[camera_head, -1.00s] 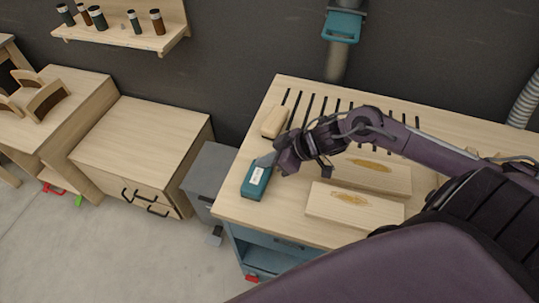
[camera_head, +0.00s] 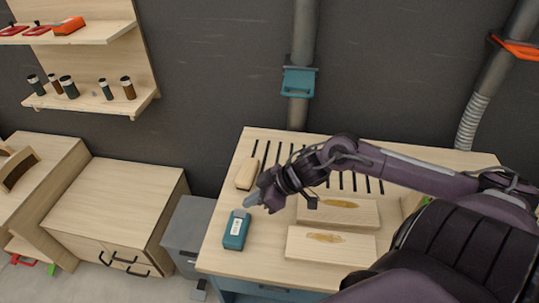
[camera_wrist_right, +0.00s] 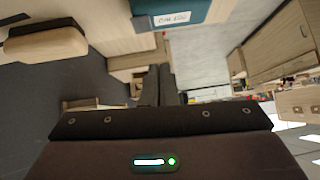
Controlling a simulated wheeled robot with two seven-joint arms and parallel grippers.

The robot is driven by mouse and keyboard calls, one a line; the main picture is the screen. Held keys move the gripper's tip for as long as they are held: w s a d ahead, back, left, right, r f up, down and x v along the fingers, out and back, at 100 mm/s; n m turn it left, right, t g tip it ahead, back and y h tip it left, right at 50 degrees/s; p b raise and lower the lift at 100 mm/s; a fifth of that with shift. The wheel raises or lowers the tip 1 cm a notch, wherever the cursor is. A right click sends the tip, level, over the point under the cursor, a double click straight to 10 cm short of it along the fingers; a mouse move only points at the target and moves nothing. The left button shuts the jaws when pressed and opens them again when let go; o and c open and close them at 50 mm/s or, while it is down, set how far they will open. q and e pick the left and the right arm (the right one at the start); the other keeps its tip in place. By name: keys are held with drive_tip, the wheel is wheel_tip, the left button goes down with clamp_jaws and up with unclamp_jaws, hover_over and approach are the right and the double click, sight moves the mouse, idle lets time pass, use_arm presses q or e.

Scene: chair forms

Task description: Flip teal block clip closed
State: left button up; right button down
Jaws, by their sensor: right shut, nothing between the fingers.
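A teal block (camera_head: 236,232) with a white label stands on the wooden workbench at its left front. It also shows at the top of the right wrist view (camera_wrist_right: 195,12), partly cut off. A teal clip-like fitting (camera_head: 298,82) sits on the grey vertical pipe behind the bench. I cannot tell whether it is open or closed. My right gripper (camera_head: 252,201) is just behind and right of the teal block, apparently apart from it. Its fingers are together and empty, and they show in the right wrist view (camera_wrist_right: 158,85). My left gripper is not in view.
Two pale boards (camera_head: 330,246) with brown marks lie on the workbench (camera_head: 215,262) under and before my right arm. A rounded wooden block (camera_head: 247,173) lies behind the gripper, beside dark slots. An orange fitting (camera_head: 517,47) is on the right pipe. A grey cabinet (camera_head: 190,235) stands left.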

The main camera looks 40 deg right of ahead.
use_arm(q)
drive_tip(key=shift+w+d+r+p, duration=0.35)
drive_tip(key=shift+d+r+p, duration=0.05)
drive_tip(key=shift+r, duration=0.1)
use_arm(e)
drive_tip(key=v, duration=0.6)
drive_tip(key=shift+d, duration=0.3)
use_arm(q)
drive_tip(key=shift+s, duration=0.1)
use_arm(e)
drive_tip(key=shift+s+a, duration=0.1)
drive_tip(key=shift+s, duration=0.05)
